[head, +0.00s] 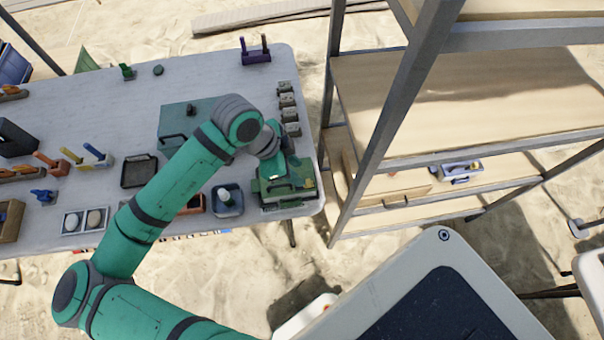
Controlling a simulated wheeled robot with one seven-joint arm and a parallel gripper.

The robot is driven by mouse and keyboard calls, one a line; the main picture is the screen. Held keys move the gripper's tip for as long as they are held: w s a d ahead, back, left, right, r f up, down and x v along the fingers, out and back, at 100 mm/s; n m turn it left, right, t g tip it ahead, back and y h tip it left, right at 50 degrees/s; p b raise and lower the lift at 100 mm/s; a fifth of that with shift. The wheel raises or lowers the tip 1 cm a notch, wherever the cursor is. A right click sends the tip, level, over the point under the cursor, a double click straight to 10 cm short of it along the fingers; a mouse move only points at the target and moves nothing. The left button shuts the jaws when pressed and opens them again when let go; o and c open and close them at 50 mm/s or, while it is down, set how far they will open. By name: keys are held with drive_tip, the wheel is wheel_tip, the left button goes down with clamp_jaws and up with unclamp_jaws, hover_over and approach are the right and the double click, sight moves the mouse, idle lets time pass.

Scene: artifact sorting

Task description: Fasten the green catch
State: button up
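A dark green case (287,205) stands at the near right corner of the grey table. It has a green top with small fittings, and an orange-yellow bit shows at its right side. I cannot make out a separate green catch on it at this size. My gripper (279,172) is at the case's upper left part, pointing down at it, close to or touching it. The fingers are small and partly hidden by my wrist, so I cannot tell whether they are open or shut.
Left of the case sits a blue-grey tub (226,201) with a white item. Several grey blocks (288,100) line the right table edge. A teal box (176,118) lies behind my arm. A metal shelf rack (380,120) stands close on the right.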

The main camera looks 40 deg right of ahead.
drive_tip(key=shift+v, duration=1.9)
